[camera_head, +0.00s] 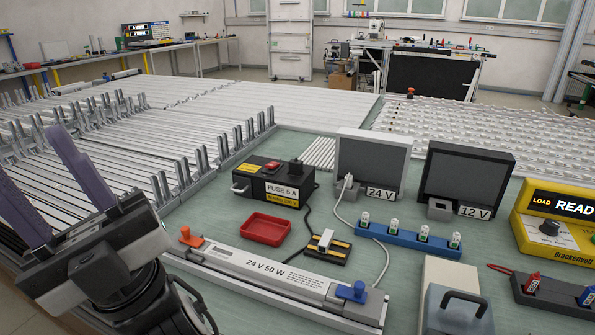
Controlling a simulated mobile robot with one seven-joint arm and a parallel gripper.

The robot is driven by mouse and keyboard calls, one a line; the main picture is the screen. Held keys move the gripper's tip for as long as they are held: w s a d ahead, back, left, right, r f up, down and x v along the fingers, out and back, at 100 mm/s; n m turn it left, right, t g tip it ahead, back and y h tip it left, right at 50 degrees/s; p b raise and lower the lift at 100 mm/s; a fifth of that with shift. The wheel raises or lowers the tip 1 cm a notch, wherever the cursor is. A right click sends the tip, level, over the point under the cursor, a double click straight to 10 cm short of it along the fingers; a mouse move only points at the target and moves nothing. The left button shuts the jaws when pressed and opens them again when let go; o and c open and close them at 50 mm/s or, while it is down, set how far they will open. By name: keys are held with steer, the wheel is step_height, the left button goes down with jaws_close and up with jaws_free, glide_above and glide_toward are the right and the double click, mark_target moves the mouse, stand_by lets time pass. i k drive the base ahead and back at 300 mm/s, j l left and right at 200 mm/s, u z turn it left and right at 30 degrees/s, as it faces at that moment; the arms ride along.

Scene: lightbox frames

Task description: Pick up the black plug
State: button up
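A small black plug (295,166) appears to stand upright on top of the black box labelled FUSE 5 A (262,172), near its right end. A black cable runs from that side of the box down to a black and yellow block with a white rocker (327,244). My gripper (38,158) is at the left, its two purple fingers spread apart with nothing between them. It is open, well left of the fuse box and apart from it.
A red tray (265,229) and a long 24 V 50 W unit (270,273) lie in front of the box. A white plug (347,181) stands at the 24 V panel (371,158). The 12 V panel (464,176), a blue rail (407,239) and a yellow tester (552,228) lie to the right.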

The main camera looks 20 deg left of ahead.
mark_target(296, 166)
steer(key=k+j+z, duration=0.1)
steer(key=j, duration=0.35)
steer(key=k+j, duration=0.1)
steer(key=j, duration=0.3)
steer(key=k+j+z, duration=0.15)
steer(key=j, duration=0.25)
steer(key=k+j, duration=0.1)
steer(key=j, duration=0.35)
steer(key=k+j+z, duration=0.15)
steer(key=j, duration=0.25)
steer(key=k+j+z, duration=0.1)
steer(key=j, duration=0.55)
steer(key=i+j+z, duration=0.1)
steer(key=j, duration=0.2)
steer(key=i, duration=0.6)
